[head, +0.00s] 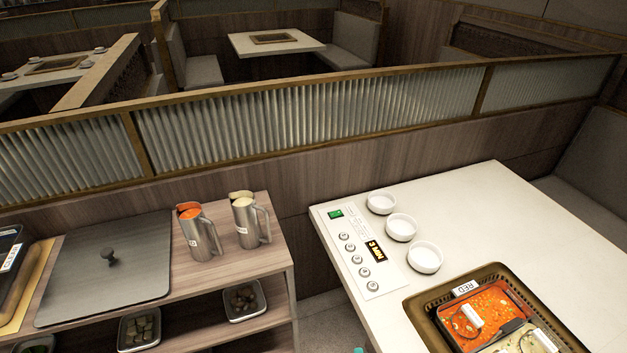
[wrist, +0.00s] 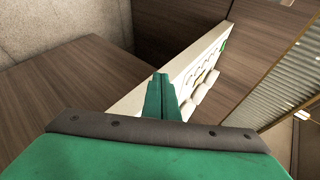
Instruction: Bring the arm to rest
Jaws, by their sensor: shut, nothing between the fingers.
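My gripper (wrist: 161,95) shows in the wrist view, its green fingers together and empty. It points out over the floor gap toward the side of the white table (wrist: 150,92), which looks tilted in this view. I cannot tell how far the fingertips are from the table. In the head view the arm is almost wholly out of frame; only a small teal bit (head: 358,350) shows at the bottom edge, beside the white table's near side.
The white table has a button panel (head: 360,252), three white bowls (head: 401,227) and a pot of red and pale broth (head: 482,312). The wooden shelf unit (head: 255,262) at left bears two steel pitchers (head: 200,235) and a grey lid (head: 110,270). A ribbed-glass partition (head: 300,112) runs behind.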

